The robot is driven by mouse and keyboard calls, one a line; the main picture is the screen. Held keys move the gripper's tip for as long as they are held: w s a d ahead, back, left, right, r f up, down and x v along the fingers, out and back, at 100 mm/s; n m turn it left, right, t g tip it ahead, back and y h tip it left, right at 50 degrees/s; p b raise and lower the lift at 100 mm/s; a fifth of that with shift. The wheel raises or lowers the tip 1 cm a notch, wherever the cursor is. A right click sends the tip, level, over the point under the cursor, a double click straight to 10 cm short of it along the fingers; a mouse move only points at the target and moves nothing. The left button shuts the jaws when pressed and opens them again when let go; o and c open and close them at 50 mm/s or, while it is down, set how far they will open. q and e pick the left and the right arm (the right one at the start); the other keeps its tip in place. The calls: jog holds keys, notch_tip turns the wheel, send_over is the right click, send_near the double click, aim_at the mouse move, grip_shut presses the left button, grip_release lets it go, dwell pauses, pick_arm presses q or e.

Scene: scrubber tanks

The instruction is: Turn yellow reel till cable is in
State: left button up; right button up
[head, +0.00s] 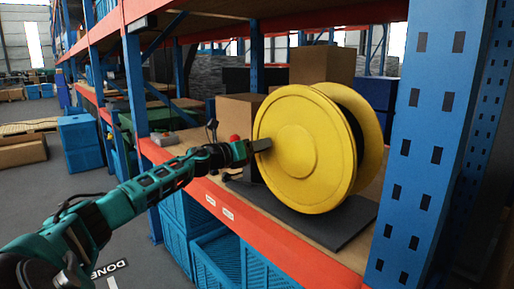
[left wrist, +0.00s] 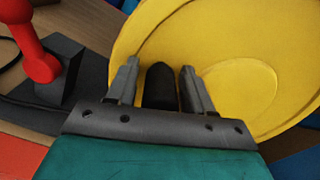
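The big yellow reel (head: 299,147) stands upright on a dark base plate (head: 312,222) on the shelf. It fills the upper right of the left wrist view (left wrist: 215,38). My left gripper (head: 262,145) is at the left part of the reel's front disc. In the left wrist view its two fingers (left wrist: 159,85) close in on both sides of a black handle peg (left wrist: 160,88) in front of the yellow disc. Dark winding shows between the reel's discs. A thin black cable (left wrist: 10,42) shows at the left edge of the left wrist view. My right gripper is out of view.
A red lever on a black block (left wrist: 60,75) stands left of the reel. Cardboard boxes (head: 322,66) are behind it. A blue rack post (head: 432,140) stands close at the right. Blue crates (head: 222,257) sit under the orange shelf edge (head: 260,236).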

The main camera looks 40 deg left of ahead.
pick_arm(q)
jog(key=shift+o, duration=0.5)
jog(key=shift+f, duration=0.1)
jog(key=shift+s+f, duration=0.15)
jog(key=shift+s, duration=0.25)
jog(key=s+p, duration=0.1)
jog(key=s, duration=1.1)
jog(key=shift+a+r, duration=0.2)
jog(key=shift+a, duration=0.25)
